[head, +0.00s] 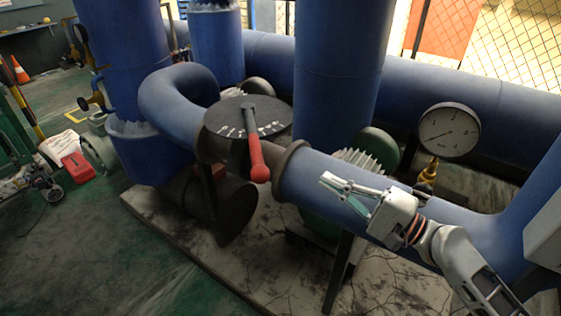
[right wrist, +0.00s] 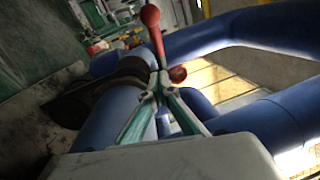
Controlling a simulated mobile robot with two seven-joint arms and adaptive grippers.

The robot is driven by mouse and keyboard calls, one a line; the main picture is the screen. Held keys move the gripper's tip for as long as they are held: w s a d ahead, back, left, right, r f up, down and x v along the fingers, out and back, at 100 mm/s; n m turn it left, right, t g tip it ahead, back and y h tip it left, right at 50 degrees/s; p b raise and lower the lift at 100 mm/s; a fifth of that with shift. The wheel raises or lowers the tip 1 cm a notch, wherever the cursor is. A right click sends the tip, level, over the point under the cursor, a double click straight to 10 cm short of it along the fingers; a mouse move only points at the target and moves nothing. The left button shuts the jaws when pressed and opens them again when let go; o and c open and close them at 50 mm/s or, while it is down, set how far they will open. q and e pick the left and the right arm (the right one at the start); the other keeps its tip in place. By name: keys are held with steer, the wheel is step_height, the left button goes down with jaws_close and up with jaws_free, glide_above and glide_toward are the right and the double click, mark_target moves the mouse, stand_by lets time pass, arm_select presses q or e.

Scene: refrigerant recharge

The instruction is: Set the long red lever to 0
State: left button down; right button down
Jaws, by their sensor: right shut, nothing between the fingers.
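The long red lever (head: 256,158) has a dark upper arm and a red handle with a ball end. It is mounted on a dark round dial (head: 222,119) with white scale marks and points toward the front, slightly right. In the right wrist view the red lever (right wrist: 152,28) shows beyond the fingertips, with its ball end at the top. My right gripper (head: 324,181) is shut and empty, to the right of the lever and apart from it, above the blue pipe. Its green-and-grey fingers (right wrist: 151,97) meet at the tips in the wrist view. My left gripper is out of view.
Large blue pipes (head: 335,80) stand behind the dial and run to the right. A round pressure gauge (head: 449,130) stands at the right. A horizontal blue pipe (head: 325,180) lies beneath my right gripper. The space above and in front of the lever is clear.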

steer(key=s+a+p+x, duration=0.1)
steer(key=p+x, duration=0.4)
steer(key=x, duration=0.7)
steer(key=shift+s+a+r, duration=0.25)
steer(key=shift+s+a, duration=0.2)
steer(key=shift+a, duration=0.2)
steer(key=shift+a, duration=0.1)
